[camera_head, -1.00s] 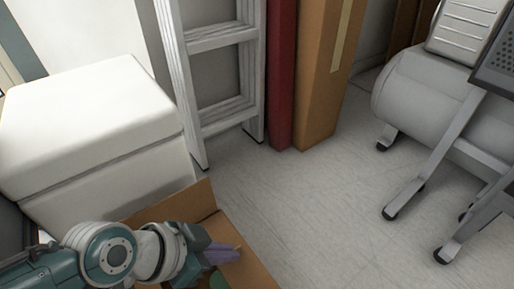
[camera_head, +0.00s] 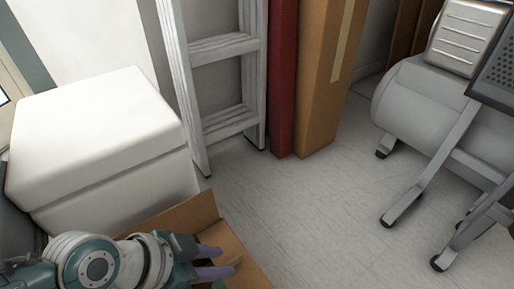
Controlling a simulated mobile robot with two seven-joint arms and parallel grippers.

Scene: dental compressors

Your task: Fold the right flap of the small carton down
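The small brown cardboard carton (camera_head: 193,215) is at the bottom of the head view, partly cut off by the lower edge. Its far flap stands up behind my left gripper (camera_head: 226,261). A brown panel (camera_head: 251,276) on the carton's right side slopes toward the floor; I cannot tell how far it is folded. My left gripper is over the carton, with its two purple fingers apart and pointing right. Nothing shows between them. The arm hides the carton's left part. A bit of green shows below the fingers. My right gripper is not in view.
A white box-shaped unit (camera_head: 100,140) stands at the left, close behind the carton. A ladder (camera_head: 226,47), a red upright piece (camera_head: 282,90) and a tall brown box (camera_head: 318,90) stand at the back. A grey compressor (camera_head: 420,110) is at the right. Floor (camera_head: 310,215) between is clear.

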